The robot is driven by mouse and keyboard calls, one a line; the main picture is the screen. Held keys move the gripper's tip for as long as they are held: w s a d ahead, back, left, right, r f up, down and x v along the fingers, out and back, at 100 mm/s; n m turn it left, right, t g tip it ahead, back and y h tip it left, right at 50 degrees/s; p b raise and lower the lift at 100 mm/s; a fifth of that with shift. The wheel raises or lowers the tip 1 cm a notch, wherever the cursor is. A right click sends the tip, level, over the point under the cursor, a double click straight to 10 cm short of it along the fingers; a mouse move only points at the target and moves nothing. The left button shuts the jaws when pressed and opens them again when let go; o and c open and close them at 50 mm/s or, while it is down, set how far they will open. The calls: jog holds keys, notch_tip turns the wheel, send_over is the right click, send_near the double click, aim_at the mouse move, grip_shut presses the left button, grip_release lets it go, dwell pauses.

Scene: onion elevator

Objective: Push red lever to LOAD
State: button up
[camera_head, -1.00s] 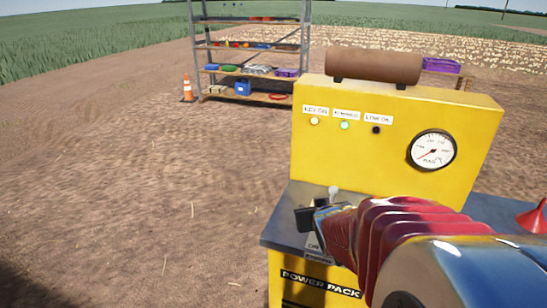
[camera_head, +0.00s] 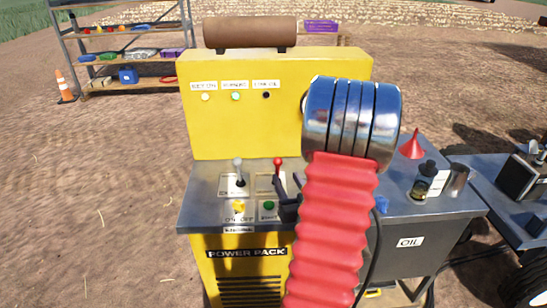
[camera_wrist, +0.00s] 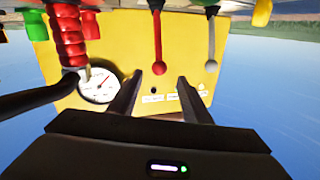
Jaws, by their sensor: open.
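The red lever (camera_head: 277,169) with a round red knob stands roughly upright on the grey deck of the yellow power pack (camera_head: 212,130). It stands right of a grey-knobbed lever (camera_head: 239,172). My gripper (camera_head: 287,186) is open, low beside the red lever on its right; contact cannot be told. In the wrist view, which is upside down, the red lever (camera_wrist: 157,50) hangs from the top edge. Its knob appears between the tips of my open gripper (camera_wrist: 160,80). The lever plate lettering is unreadable, so the LOAD mark cannot be made out.
A yellow button (camera_head: 238,206) and a green button (camera_head: 269,206) sit in front of the levers. A red funnel (camera_head: 413,147) and a dark bottle (camera_head: 424,180) stand at right. My arm hides the gauge in the head view; the gauge (camera_wrist: 98,86) shows in the wrist view.

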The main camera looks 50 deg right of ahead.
aim_at(277, 169)
dwell(0.4)
jog(key=x, duration=1.3)
jog(key=shift+w+d, duration=0.2)
jog(key=shift+d, duration=0.1)
jog(key=shift+c, duration=0.6)
grip_shut()
jog(key=shift+a, duration=0.1)
